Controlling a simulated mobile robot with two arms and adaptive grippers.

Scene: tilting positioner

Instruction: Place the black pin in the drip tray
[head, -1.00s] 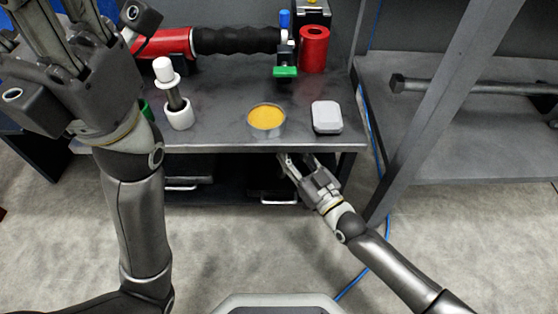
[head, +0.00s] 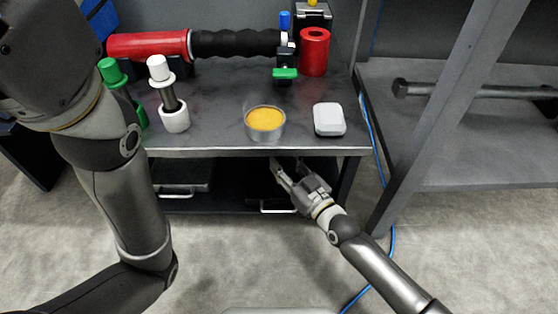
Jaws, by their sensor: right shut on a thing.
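My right gripper (head: 288,168) is just in front of the bench's front edge, below the level of its top. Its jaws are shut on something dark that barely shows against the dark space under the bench. I see no separate black pin on the bench, and I cannot make out the held thing's shape. Under the bench are two low, dark tray-like units with pale handles, a left one (head: 183,174) and a right one behind my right gripper; I cannot tell whether either is the drip tray. My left gripper (head: 40,45) is cut off at the top left; its fingertips are out of view.
The bench top (head: 215,120) holds a white-capped pin (head: 158,64) in a white socket, a green-capped pin (head: 111,70), a round tin with yellow contents (head: 265,120), a white box (head: 329,119) and a red cylinder (head: 314,52). A slanted grey post (head: 440,100) stands right.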

